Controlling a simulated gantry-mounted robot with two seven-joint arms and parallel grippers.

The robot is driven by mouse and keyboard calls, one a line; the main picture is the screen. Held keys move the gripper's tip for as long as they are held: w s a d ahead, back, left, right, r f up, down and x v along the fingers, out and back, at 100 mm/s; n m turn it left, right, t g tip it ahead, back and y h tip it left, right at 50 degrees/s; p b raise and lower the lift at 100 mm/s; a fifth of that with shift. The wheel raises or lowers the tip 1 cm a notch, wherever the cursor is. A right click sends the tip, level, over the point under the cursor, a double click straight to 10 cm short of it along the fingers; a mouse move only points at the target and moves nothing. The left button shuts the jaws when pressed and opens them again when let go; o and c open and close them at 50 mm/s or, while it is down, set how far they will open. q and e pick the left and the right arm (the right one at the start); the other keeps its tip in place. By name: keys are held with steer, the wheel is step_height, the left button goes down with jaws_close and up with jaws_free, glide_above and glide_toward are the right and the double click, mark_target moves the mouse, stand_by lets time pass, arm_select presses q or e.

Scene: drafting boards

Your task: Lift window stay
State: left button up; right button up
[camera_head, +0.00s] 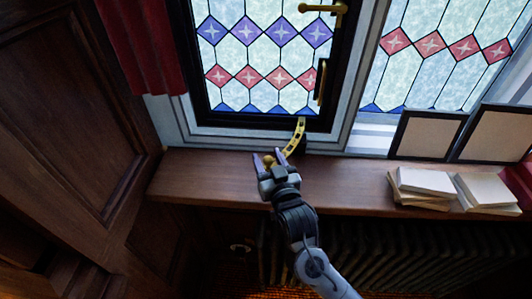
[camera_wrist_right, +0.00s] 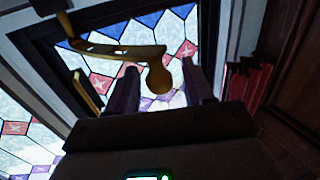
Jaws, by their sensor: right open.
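The window stay (camera_head: 298,136) is a curved brass bar with holes, running from the bottom of the dark window frame down over the sill. It also shows in the right wrist view (camera_wrist_right: 116,49), with a rounded brass knob (camera_wrist_right: 159,76) at its near end. My right gripper (camera_head: 269,157) is open at the knob end of the stay, above the wooden sill. In the right wrist view, the knob appears between the two fingers of my right gripper (camera_wrist_right: 162,84), with gaps visible on both sides. My left gripper is not in view.
The wooden sill (camera_head: 210,178) is clear left of my right gripper. Stacked books (camera_head: 425,182) and dark-edged frames (camera_head: 427,136) stand at the right. A brass window handle (camera_head: 320,82) is above the stay. A red curtain (camera_head: 147,45) hangs at left; a radiator (camera_head: 400,240) is below.

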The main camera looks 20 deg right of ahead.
steer(key=shift+w, duration=0.95)
steer(key=shift+c, duration=0.5)
jaws_close()
